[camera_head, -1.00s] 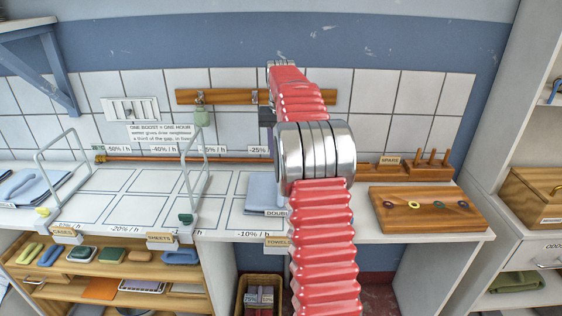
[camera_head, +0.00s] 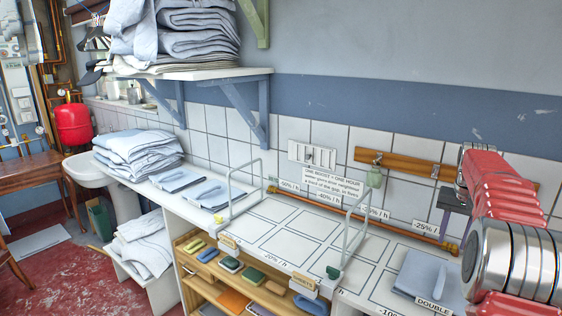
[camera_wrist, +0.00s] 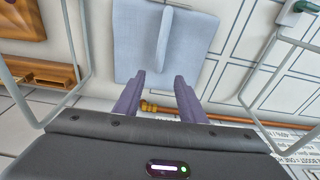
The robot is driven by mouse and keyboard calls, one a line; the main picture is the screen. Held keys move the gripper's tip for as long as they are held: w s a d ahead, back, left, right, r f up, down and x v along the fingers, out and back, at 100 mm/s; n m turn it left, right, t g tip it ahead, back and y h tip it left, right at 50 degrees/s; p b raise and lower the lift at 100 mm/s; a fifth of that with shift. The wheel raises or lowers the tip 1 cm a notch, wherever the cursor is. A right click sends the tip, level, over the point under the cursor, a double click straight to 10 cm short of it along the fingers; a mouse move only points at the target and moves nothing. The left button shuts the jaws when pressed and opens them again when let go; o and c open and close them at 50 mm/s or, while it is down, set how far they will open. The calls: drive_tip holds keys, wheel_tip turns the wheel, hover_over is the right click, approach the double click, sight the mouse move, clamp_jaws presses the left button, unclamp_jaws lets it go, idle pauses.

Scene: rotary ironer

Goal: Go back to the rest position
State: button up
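My gripper (camera_wrist: 158,95) shows in the wrist view with its two purple fingers apart and nothing between them. A folded blue-grey cloth (camera_wrist: 135,50) lies on the white counter just beyond the fingertips in that view. In the head view my red arm with its silver joint is at the right edge, and a small dark part of my gripper (camera_head: 453,199) shows beside it. The folded cloth (camera_head: 428,272) lies below it, behind the "DOUBLE" label.
The white counter (camera_head: 268,247) has outlined cells and wire hoops (camera_head: 348,245). Folded linen (camera_head: 137,152) is stacked at the left. Above it is a loaded wall shelf (camera_head: 195,74). A cubby (camera_head: 225,285) with coloured pieces is below. A wooden rail (camera_head: 405,165) runs along the wall.

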drive_tip(key=s+a+n+t, duration=0.2)
drive_tip(key=s+a+n, duration=0.2)
drive_tip(key=s+a, duration=1.1)
drive_tip(key=s+a+n+t+y, duration=0.1)
drive_tip(key=s+a+n+t, duration=0.1)
drive_tip(key=s+a, duration=1.4)
drive_tip(key=a+n, duration=0.1)
drive_tip(key=a, duration=0.6)
drive_tip(key=shift+r+n, duration=0.4)
drive_tip(key=shift+s, duration=0.1)
drive_tip(key=shift+c, duration=0.7)
